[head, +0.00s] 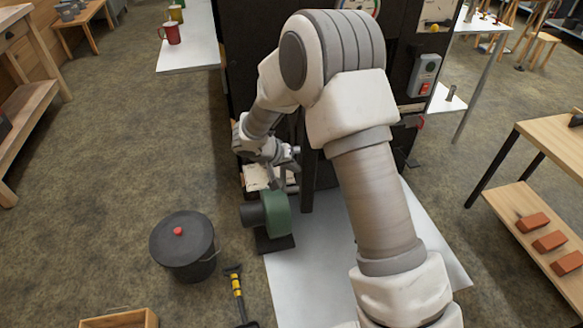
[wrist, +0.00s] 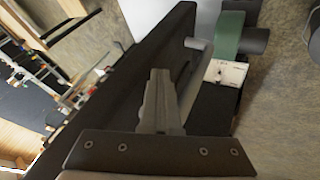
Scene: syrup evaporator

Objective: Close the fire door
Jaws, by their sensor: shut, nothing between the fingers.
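The black evaporator body (head: 240,60) stands behind my arm in the head view. A narrow dark upright panel (head: 307,185) beside my gripper looks like the fire door seen nearly edge-on, standing out from the front. My arm hides much of the front and the door opening. In the wrist view a broad dark panel (wrist: 135,75) runs diagonally past my fingers and is probably that door. My gripper (head: 286,167) is shut and empty, just left of the panel. Its fingers (wrist: 159,78) overlap the panel in the wrist view; I cannot tell whether they touch it.
A lidded dark bucket (head: 183,250), a yellow-handled shovel (head: 237,286) and a wooden box (head: 120,319) are at lower left. A shelf table (head: 530,200) with bricks stands right. Left floor is open.

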